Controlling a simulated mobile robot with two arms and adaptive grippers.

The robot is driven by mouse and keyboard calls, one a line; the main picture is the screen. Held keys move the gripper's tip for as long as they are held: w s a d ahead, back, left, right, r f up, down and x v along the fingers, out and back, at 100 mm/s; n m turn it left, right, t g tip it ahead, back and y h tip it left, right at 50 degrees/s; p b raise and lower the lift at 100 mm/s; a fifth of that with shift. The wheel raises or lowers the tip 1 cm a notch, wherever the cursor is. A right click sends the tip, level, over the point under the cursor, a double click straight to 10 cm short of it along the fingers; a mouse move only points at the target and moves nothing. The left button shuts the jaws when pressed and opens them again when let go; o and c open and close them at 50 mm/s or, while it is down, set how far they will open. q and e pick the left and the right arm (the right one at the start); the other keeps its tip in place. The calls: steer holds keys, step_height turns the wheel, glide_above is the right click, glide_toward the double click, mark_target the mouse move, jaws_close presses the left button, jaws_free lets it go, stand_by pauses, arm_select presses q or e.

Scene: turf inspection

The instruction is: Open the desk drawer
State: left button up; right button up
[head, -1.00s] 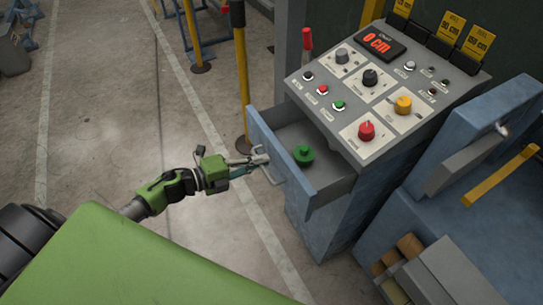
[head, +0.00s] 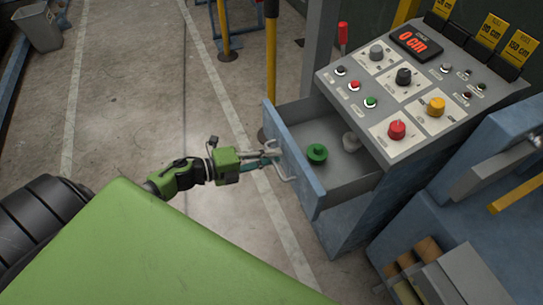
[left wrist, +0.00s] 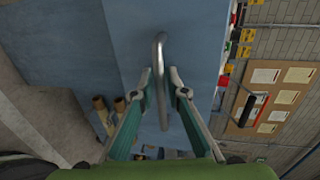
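The desk drawer (head: 293,162) stands pulled out from the grey-blue control desk (head: 352,216). Its inside shows, with a green knob (head: 317,153) and a pale grey knob (head: 351,141) in it. A metal loop handle (head: 285,172) is on the drawer front, and the handle (left wrist: 161,85) also shows in the left wrist view. My left gripper (head: 273,152) is at this handle, its fingers drawn in on either side of the bar. In the left wrist view, the fingertips (left wrist: 161,76) flank the bar with narrow visible gaps. My right gripper is not in view.
The sloped panel (head: 400,88) above the drawer carries knobs, buttons and a red "0 cm" display. A yellow post (head: 270,65) stands behind the drawer. A blue cabinet (head: 430,210) is at the right.

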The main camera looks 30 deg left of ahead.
arm_select(q)
steer(key=v, duration=1.2)
steer(key=shift+f, duration=0.1)
stand_by(0.4)
steer(key=s+a+f+n+y, duration=0.2)
steer(key=a+f+n+y, duration=0.15)
steer(key=f, duration=0.45)
steer(key=s+a+f+n+y, duration=0.1)
steer(key=a+f+n+y, duration=0.1)
steer(key=f+n, duration=0.4)
steer(key=s+a+f+n+y, duration=0.2)
steer(key=a+f+n+y, duration=0.1)
steer(key=f, duration=0.6)
steer(key=s+d+f+n+g+y, duration=0.1)
steer(key=s+d+f+n+g, duration=0.15)
steer(key=s+f, duration=0.35)
steer(key=s+d+f+n+g+y, duration=0.1)
steer(key=s+f+n+g, duration=0.3)
steer(key=f, duration=0.5)
steer(key=s+d+f+n+g, duration=0.2)
steer(key=s+d+f, duration=0.3)
steer(key=s+d, duration=0.2)
steer(key=s+d+f+n+g, duration=0.2)
steer(key=s+d+f, duration=0.2)
steer(key=s+d, duration=0.3)
steer(key=s+h, duration=0.1)
steer(key=s, duration=0.2)
steer(key=shift+s+d+f+g, duration=0.35)
steer(key=shift+s+f, duration=0.05)
